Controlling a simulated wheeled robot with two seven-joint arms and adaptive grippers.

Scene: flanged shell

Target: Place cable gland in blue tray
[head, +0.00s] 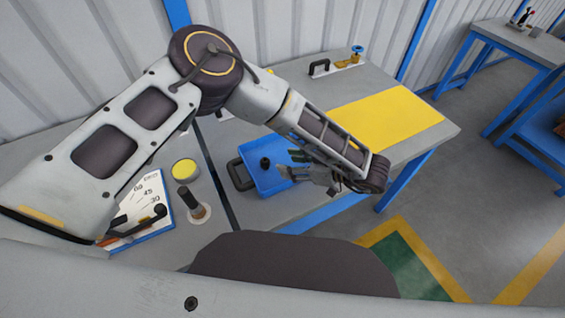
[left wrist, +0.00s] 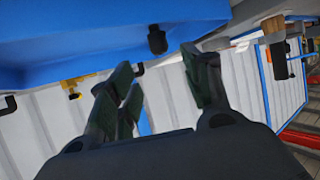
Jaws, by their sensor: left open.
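The blue tray (head: 275,185) lies on the grey table, left of the yellow mat. A small black piece that looks like the cable gland (head: 265,162) is inside the tray, apparently upright. In the left wrist view the picture is turned over, and the gland (left wrist: 157,40) shows against the blue tray (left wrist: 60,40). My left gripper (head: 289,163) is over the tray's right part, just right of the gland. Its dark green fingers (left wrist: 163,75) are spread, with nothing between them, and the gland appears beyond their tips. My right gripper is not in view.
A black handle (head: 239,175) stands at the tray's left side. Further left are a yellow disc (head: 185,169), a dark upright cylinder (head: 190,199) and a white dial board (head: 148,205). The yellow mat (head: 395,118) is clear; a valve with a blue wheel (head: 357,50) stands behind it.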

